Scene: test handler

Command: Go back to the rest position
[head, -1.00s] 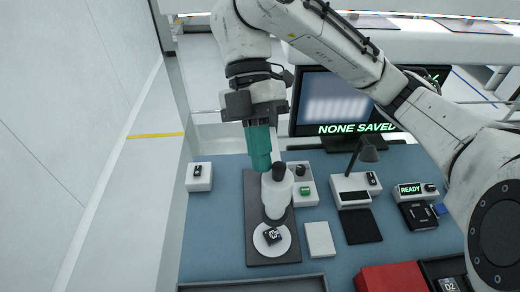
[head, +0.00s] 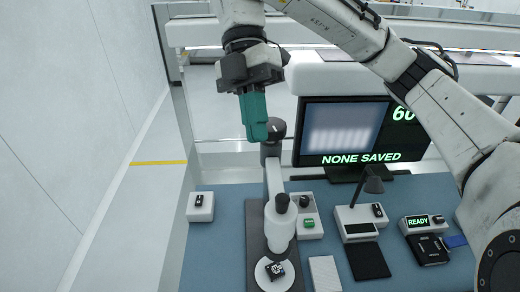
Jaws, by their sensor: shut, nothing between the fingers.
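My gripper (head: 257,131) has green fingers, which are shut and empty. It points down in the upper middle of the head view, in front of the top of the microscope-like stand (head: 275,185). I cannot tell how far apart the two are. My white arm reaches in from the right.
The stand has a round white stage (head: 274,273) with a small dark part (head: 275,269) on it. The blue bench (head: 215,250) also carries a small white block (head: 200,206), a lamp unit (head: 361,222), a black pad (head: 368,261) and a READY box (head: 424,224). Behind is a monitor (head: 343,128) reading NONE SAVED.

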